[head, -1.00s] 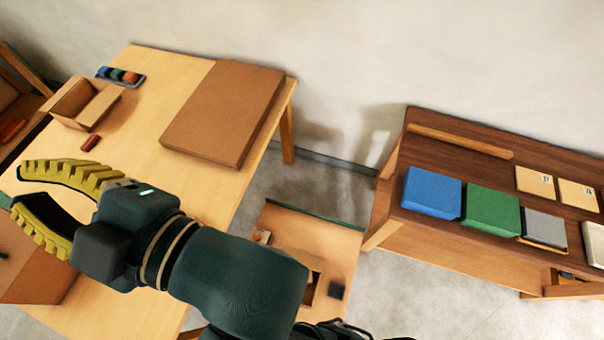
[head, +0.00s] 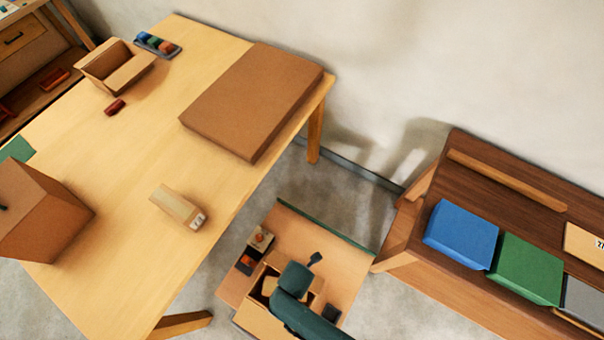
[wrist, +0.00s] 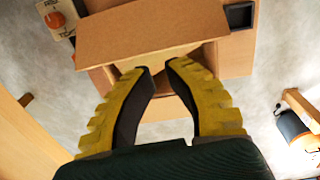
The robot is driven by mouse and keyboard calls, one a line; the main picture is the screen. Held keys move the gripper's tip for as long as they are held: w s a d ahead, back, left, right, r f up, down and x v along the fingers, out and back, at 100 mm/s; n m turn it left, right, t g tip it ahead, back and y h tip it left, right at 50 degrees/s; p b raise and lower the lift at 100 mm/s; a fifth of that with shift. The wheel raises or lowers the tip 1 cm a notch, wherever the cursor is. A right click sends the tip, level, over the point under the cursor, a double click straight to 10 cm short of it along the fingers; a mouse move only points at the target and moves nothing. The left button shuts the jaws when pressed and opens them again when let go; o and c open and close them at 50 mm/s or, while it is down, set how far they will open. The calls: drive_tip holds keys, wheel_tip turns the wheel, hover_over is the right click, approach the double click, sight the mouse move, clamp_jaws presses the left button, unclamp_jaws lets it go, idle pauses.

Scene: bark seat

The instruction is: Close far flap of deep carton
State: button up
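In the wrist view, a broad brown flap (wrist: 150,35) stands out across the top of a brown carton (wrist: 160,72). My gripper (wrist: 160,68) has yellow ribbed fingers with dark inner faces. Its tips lie at the flap's lower edge, a small gap between them and nothing held; contact cannot be told. In the head view, the carton (head: 268,285) sits on a low wooden stand (head: 340,262) beside the table, partly covered by my dark green arm. The fingertips are not clearly visible there, and much of the carton's opening is hidden.
An orange knob block (head: 260,238) and a small black tray (wrist: 240,15) flank the carton. The table (head: 130,160) holds a flat brown box (head: 250,100), a small open carton (head: 112,68) and a pale block (head: 178,206). A shelf at right holds blue (head: 460,233) and green (head: 525,268) boxes.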

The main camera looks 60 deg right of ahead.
drive_tip(key=s+f, duration=0.2)
drive_tip(key=s, duration=0.1)
drive_tip(key=shift+f+b, duration=0.25)
drive_tip(key=shift+b, duration=0.15)
drive_tip(key=shift+w+f, duration=0.2)
wheel_tip(320, 180, down, 5)
drive_tip(key=b, duration=0.5)
drive_tip(key=shift+a+r+b, duration=0.1)
drive_tip(key=shift+b, duration=0.2)
drive_tip(key=shift+f+b, duration=2)
drive_tip(key=shift+f, duration=0.8)
wheel_tip(320, 180, up, 10)
drive_tip(key=p, duration=1.1)
drive_tip(key=shift+r, duration=0.2)
drive_tip(key=shift+f, duration=0.1)
